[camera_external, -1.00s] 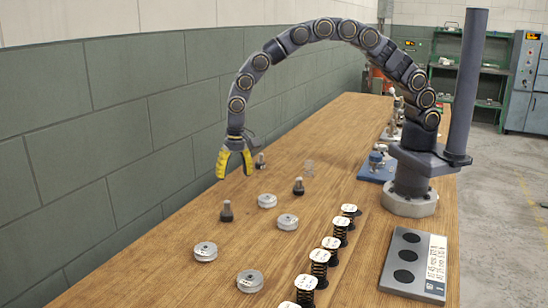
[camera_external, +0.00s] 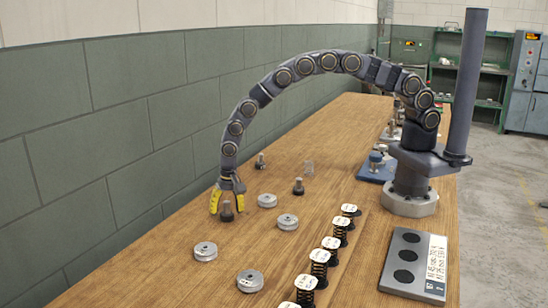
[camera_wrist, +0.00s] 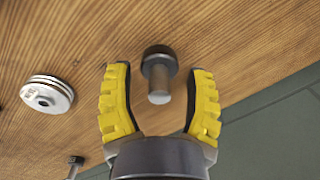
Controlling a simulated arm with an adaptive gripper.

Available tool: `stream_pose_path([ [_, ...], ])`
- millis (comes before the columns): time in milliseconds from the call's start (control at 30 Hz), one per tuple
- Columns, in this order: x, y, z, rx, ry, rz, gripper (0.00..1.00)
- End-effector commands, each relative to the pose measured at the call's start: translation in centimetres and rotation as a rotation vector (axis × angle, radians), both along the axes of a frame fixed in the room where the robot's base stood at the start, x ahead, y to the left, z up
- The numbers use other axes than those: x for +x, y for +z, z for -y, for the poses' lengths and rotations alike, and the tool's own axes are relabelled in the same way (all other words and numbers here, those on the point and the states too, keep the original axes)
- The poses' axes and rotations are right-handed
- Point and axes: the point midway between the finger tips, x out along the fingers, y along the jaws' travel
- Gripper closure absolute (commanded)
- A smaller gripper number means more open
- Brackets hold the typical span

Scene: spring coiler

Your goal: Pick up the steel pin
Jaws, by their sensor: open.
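A steel pin (camera_wrist: 159,85) with a dark round base stands upright on the wooden table. In the wrist view it shows between the two yellow fingers of my gripper (camera_wrist: 160,98), with a gap on each side. My gripper is open and does not visibly touch the pin. In the external view my gripper (camera_external: 227,208) is low over the table at the same pin (camera_external: 226,212), with its fingers spread around it. Two similar pins stand farther back, one dark-based pin (camera_external: 298,187) and another pin (camera_external: 260,161) nearer the wall.
Several silver discs lie near my gripper, including one disc (camera_external: 267,200) to its right and another disc (camera_wrist: 47,95) in the wrist view. A row of springs with white tops (camera_external: 330,243) and a grey plate with dark holes (camera_external: 405,255) are on the right. The wall is close on the left.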

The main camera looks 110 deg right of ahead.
Motion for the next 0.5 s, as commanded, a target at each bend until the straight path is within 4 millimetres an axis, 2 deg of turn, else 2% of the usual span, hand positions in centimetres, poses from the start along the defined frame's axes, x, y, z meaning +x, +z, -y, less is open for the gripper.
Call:
stream_pose_path([
  [133, 0.00, 0.05, -0.02, 0.000, 0.000, 0.000, 0.47],
  [167, -0.01, 0.06, -0.02, 0.000, 0.001, 0.000, 0.55],
  [200, -0.01, 0.05, -0.02, 0.000, 0.001, 0.000, 0.72],
  [267, -0.03, 0.05, -0.02, 0.000, 0.001, -0.001, 0.97],
  [300, -0.03, 0.04, -0.02, 0.000, 0.000, -0.001, 1.00],
  [500, -0.08, 0.00, -0.02, 0.000, 0.000, -0.002, 1.00],
])
